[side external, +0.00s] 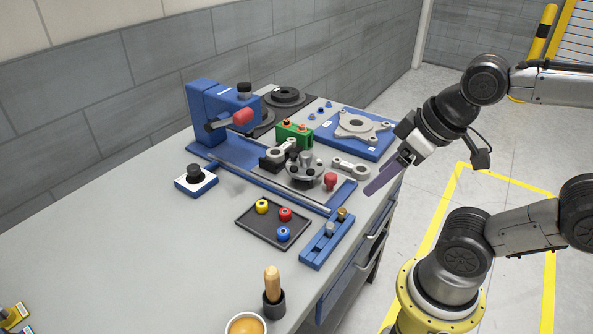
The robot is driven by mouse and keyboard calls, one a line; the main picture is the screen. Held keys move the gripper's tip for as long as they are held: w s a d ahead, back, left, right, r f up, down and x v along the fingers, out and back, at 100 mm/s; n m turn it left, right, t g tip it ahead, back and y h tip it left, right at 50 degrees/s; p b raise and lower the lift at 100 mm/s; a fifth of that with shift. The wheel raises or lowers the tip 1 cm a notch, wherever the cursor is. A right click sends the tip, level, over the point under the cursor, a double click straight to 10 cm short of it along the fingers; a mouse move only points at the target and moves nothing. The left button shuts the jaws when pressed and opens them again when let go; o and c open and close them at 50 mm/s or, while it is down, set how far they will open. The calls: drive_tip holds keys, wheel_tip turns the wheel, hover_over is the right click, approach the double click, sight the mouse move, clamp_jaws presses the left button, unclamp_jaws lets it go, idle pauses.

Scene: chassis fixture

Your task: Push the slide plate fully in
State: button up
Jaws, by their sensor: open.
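A blue chassis fixture (222,158) stands on the grey bench with a tall blue block at its back left and a red-knobbed lever (241,117). A round grey metal part (305,171) with short posts sits on its base, near a red knob (330,181) at the front right. A thin pale strip runs along the base's front edge. I cannot tell for certain which piece is the slide plate. My gripper (379,184) is to the right of the fixture, above the bench's right edge, pointing down and left. It is open and touches nothing I can make out; its long purplish fingers overlap in this view.
A blue plate with a grey flange (361,127) lies behind. A black tray (256,229) of coloured knobs, a blue holder (327,242), a wooden-handled tool (272,285) and a white switch box (195,181) stand around the front.

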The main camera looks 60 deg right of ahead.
drive_tip(key=shift+c, duration=0.3)
wheel_tip(320, 180, up, 3)
drive_tip(key=w+m, duration=0.1)
drive_tip(key=w, duration=0.1)
drive_tip(key=m+g, duration=0.4)
drive_tip(key=g, duration=0.1)
hover_over(331, 175)
wheel_tip(331, 175, down, 4)
wheel_tip(331, 175, down, 13)
drive_tip(key=shift+r, duration=0.1)
clamp_jaws()
drive_tip(key=shift+r, duration=0.1)
idle(1.0)
